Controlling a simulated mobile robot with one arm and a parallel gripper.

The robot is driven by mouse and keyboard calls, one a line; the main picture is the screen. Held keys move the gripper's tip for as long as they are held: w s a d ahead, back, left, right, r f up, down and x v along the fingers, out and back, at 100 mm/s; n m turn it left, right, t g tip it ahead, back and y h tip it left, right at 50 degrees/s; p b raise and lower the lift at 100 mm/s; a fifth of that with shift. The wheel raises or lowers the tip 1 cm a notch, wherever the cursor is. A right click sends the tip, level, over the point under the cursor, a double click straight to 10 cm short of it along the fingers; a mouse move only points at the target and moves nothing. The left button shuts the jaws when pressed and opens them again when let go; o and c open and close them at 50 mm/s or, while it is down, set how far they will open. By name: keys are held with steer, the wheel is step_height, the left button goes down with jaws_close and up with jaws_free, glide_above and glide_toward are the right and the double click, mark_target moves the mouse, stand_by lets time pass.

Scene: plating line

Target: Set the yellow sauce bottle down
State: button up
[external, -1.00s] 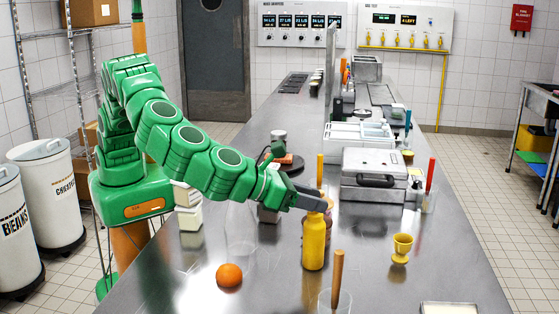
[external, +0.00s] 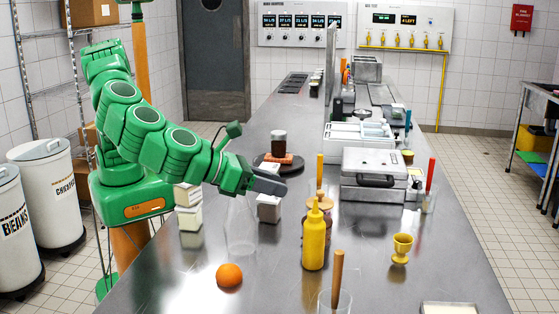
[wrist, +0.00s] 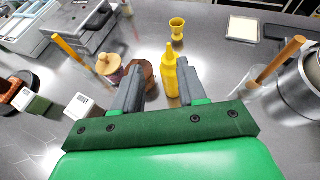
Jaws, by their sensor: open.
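The yellow sauce bottle (external: 314,240) stands upright on the steel counter (external: 270,285), with its nozzle pointing up. My gripper (external: 283,186) is open and empty, to the left of the bottle and apart from it in the external view. In the wrist view the bottle (wrist: 170,72) shows beyond and between the two fingers of my gripper (wrist: 158,80), closer to the right finger, which hides a little of its edge.
An orange (external: 229,275), a clear glass vessel (external: 241,228) and white cartons (external: 188,212) stand near the bottle. A yellow egg cup (external: 401,249) is to its right. A brown-lidded jar (external: 319,201) stands close behind it. Bare counter lies between bottle and egg cup.

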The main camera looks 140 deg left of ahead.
steer(key=s+a+r+n+g+h, duration=0.1)
steer(key=s+n+g+h, duration=0.35)
steer(key=s, duration=1.05)
steer(key=s+r+n+g, duration=0.15)
steer(key=s+n, duration=0.55)
steer(key=s, duration=0.8)
steer(key=s+d+f+n+h, duration=0.1)
steer(key=s+d, duration=0.4)
steer(key=s, duration=0.5)
steer(key=s+d+f+n+h, duration=0.2)
steer(key=s+d+n+h, duration=0.2)
steer(key=s, duration=0.6)
steer(key=s+d+f+n+h, duration=0.1)
steer(key=s+d+n+h, duration=0.2)
steer(key=s, duration=0.6)
steer(key=d+n, duration=0.2)
steer(key=d, duration=0.1)
steer(key=shift+s+f+g, duration=0.15)
steer(key=shift+s+g, duration=0.15)
steer(key=shift+s, duration=0.1)
